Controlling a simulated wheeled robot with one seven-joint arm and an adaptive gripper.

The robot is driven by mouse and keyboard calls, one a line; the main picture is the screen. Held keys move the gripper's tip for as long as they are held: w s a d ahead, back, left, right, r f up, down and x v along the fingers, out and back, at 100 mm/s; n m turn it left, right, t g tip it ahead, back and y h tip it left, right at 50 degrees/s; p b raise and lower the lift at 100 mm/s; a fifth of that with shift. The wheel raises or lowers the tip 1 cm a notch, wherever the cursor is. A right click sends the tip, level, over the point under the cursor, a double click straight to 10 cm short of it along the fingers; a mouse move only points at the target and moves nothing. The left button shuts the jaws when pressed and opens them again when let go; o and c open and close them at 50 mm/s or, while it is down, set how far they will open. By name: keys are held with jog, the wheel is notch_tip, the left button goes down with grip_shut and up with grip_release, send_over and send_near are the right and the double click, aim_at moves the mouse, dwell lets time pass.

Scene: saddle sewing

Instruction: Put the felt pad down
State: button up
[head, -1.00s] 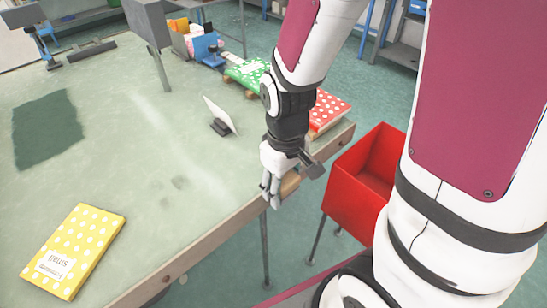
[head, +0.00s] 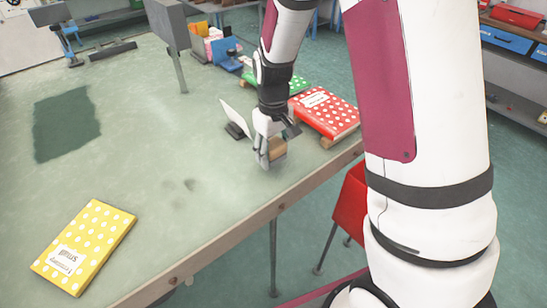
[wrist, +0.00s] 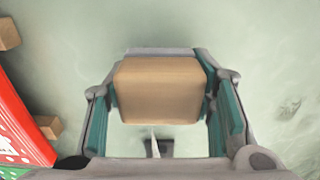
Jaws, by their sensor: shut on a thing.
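My gripper (head: 266,158) is low over the green table top near its right edge. It is shut on a tan, block-shaped piece, which I take as the felt pad (head: 278,149). In the wrist view, the felt pad (wrist: 160,88) sits between the two teal-lined fingers of my gripper (wrist: 162,100). The table surface shows beneath it. I cannot tell whether the pad touches the table.
A white panel on a dark stand (head: 236,130) is just left of my gripper. A red dotted book (head: 328,112) rests on wooden blocks behind it to the right. A yellow dotted book (head: 85,248) and dark green patch (head: 66,123) lie left. The table's middle is clear.

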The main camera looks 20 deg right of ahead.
aim_at(273, 160)
jog(key=shift+f, duration=1.25)
jog(key=shift+f, duration=0.3)
jog(key=shift+s+f, duration=0.1)
jog(key=shift+f, duration=0.05)
jog(key=o, duration=1.5)
jog(key=shift+f, duration=0.1)
jog(key=shift+o, duration=0.2)
jog(key=shift+r, duration=0.2)
